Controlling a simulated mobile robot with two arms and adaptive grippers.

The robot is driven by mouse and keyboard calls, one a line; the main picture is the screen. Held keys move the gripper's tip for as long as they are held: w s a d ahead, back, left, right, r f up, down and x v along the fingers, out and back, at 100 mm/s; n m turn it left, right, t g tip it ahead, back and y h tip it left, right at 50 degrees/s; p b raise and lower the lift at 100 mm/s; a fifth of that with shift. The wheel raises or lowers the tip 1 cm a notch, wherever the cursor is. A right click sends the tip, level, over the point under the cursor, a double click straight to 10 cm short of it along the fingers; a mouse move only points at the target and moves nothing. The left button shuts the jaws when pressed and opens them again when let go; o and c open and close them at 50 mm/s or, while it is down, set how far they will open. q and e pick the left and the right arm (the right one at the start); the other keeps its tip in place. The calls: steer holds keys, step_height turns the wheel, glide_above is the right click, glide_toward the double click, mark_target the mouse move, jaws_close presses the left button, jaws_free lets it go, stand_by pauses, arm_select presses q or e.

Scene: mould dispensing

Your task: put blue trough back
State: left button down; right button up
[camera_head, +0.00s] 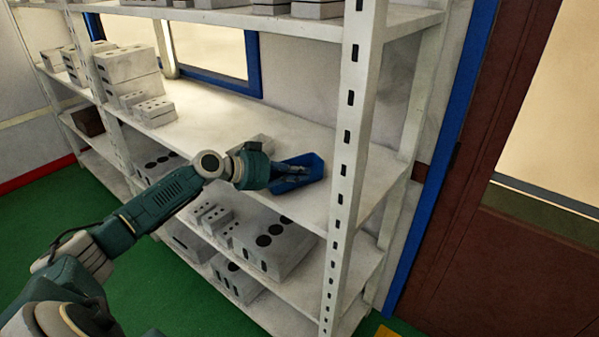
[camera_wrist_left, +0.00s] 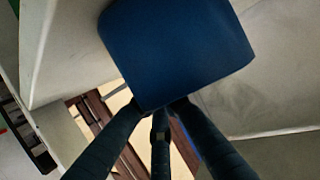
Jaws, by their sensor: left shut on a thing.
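The blue trough (camera_head: 298,172) is at the right part of the middle shelf (camera_head: 225,115), close to the white post. My left gripper (camera_head: 285,172) reaches in from the left and is shut on the trough's near left side. In the left wrist view the blue trough (camera_wrist_left: 180,45) fills the upper middle, with the dark fingers (camera_wrist_left: 160,105) at its lower edge. I cannot tell whether the trough rests on the shelf or is just above it. My right gripper is not in view.
A white perforated post (camera_head: 350,130) stands just right of the trough. Grey-white mould blocks (camera_head: 130,70) sit at the left of the middle shelf, and a small block (camera_head: 252,143) lies behind my gripper. More blocks (camera_head: 275,240) fill the shelf below.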

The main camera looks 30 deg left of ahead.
arm_select(q)
steer(key=shift+f, duration=0.1)
steer(key=c, duration=1.9)
jaws_free()
steer(key=shift+r, duration=0.25)
steer(key=b+v, duration=0.1)
steer(key=v, duration=0.2)
steer(key=shift+s+a+f+b, duration=0.1)
steer(key=shift+s+f+b, duration=0.2)
steer(key=shift+b, duration=0.1)
steer(key=v, duration=0.2)
steer(key=b+v, duration=0.1)
steer(key=v, duration=0.4)
steer(key=shift+w+r+b, duration=0.1)
steer(key=shift+r+b, duration=0.2)
steer(key=shift+v, duration=0.8)
